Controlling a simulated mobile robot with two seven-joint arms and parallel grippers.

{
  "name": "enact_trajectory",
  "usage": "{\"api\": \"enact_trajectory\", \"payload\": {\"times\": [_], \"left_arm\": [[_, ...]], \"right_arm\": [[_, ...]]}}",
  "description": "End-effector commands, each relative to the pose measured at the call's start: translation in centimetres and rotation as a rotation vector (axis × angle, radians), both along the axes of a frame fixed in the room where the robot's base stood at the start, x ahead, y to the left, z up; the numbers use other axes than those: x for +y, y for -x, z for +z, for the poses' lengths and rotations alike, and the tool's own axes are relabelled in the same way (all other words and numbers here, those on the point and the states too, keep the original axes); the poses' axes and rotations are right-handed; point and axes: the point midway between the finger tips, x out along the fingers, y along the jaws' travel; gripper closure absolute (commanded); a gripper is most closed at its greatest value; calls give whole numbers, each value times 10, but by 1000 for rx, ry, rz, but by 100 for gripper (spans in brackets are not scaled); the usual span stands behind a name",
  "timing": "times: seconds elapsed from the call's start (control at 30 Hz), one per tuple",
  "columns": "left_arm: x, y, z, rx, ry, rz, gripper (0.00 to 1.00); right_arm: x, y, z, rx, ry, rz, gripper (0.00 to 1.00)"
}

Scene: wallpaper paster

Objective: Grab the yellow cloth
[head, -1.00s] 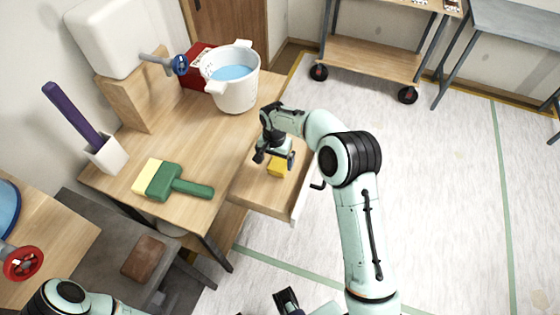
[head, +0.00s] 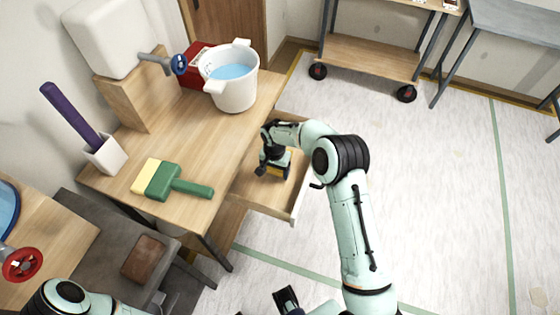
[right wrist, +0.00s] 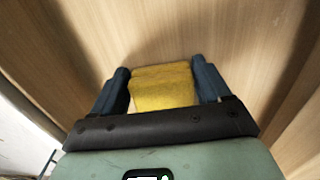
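The yellow cloth (head: 276,172) lies in the open wooden drawer (head: 262,198), mostly hidden by my right gripper in the head view. In the right wrist view the cloth (right wrist: 162,87) shows as a folded block between the two dark fingers. My right gripper (right wrist: 162,80) is open, with one finger on each side of the cloth. A narrow gap seems to show at the fingers, and I cannot tell if they touch it. In the head view my right gripper (head: 273,172) is low inside the drawer. My left gripper is not clearly in view; only left arm parts show at the lower left.
The table (head: 215,140) above the drawer holds a green-handled brush (head: 178,186), a white bucket of water (head: 234,88), a red box (head: 195,65) and a white holder (head: 106,154) with a purple-handled tool. The drawer walls surround my right gripper. Open floor (head: 430,200) lies to the right.

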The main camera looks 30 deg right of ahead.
Motion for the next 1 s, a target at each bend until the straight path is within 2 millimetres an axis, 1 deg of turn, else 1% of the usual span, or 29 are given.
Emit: {"api": "enact_trajectory", "payload": {"times": [0.03,0.07,0.33,0.47,0.57,0.67,0.8,1.0], "left_arm": [[0,0,0,0,0,0,57],[0,0,0,0,0,0,57],[0,0,0,0,0,0,57],[0,0,0,0,0,0,57],[0,0,1,0,0,0,57],[0,-1,2,-1,0,0,57],[0,-1,4,-2,1,0,57],[0,-3,9,-3,0,0,57]], "right_arm": [[0,0,0,0,0,0,49],[0,0,0,0,0,0,54],[0,0,1,-1,0,0,54],[0,-1,12,-2,1,0,54],[-1,-1,30,-5,1,1,54],[0,-1,56,-6,1,0,54],[0,-1,98,-8,0,0,54],[0,-1,152,-6,0,0,54]]}}
